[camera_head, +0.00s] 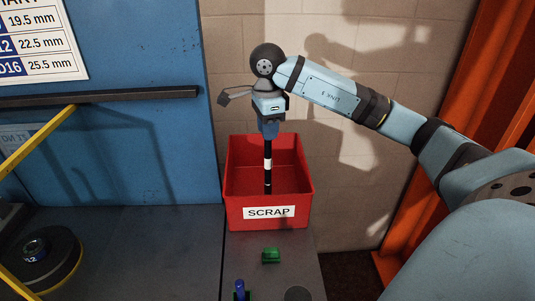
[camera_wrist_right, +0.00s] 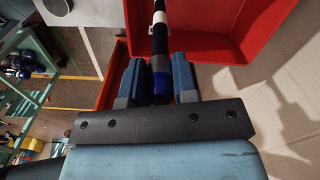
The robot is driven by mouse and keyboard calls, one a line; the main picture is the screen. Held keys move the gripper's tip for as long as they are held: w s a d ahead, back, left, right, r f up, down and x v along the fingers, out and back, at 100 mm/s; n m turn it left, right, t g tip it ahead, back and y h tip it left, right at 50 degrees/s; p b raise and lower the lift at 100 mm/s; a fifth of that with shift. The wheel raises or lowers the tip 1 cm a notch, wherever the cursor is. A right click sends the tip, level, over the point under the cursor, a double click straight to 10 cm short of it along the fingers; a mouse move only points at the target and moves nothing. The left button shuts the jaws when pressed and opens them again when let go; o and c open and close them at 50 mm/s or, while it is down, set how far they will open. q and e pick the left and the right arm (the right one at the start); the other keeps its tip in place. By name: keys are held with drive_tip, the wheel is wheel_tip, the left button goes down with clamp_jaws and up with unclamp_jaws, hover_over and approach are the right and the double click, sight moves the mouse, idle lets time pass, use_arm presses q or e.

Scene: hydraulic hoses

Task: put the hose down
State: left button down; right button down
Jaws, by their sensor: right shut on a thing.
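The hose (camera_head: 267,176) is a short black piece with a white band, hanging upright below my right gripper (camera_head: 268,132). Its lower part is inside the outline of the red SCRAP bin (camera_head: 304,208); I cannot tell whether it touches the bottom. In the right wrist view the gripper (camera_wrist_right: 158,88) is shut on the hose (camera_wrist_right: 159,46) near a blue end, and the hose points toward the red bin (camera_wrist_right: 225,32). My left gripper is not in view.
The bin stands on a grey bench top against a block wall. A blue panel (camera_head: 140,150) is on the left, with a dark round fixture (camera_head: 38,258) below. Orange posts stand at right.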

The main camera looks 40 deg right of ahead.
wheel_tip(320, 180, down, 7)
drive_tip(key=shift+f+p, duration=0.2)
drive_tip(key=shift+p, duration=0.1)
drive_tip(key=shift+f, duration=0.1)
drive_tip(key=c, duration=0.9)
unclamp_jaws()
wheel_tip(320, 180, up, 12)
drive_tip(key=shift+r+b, duration=0.15)
drive_tip(key=shift+b, duration=0.55)
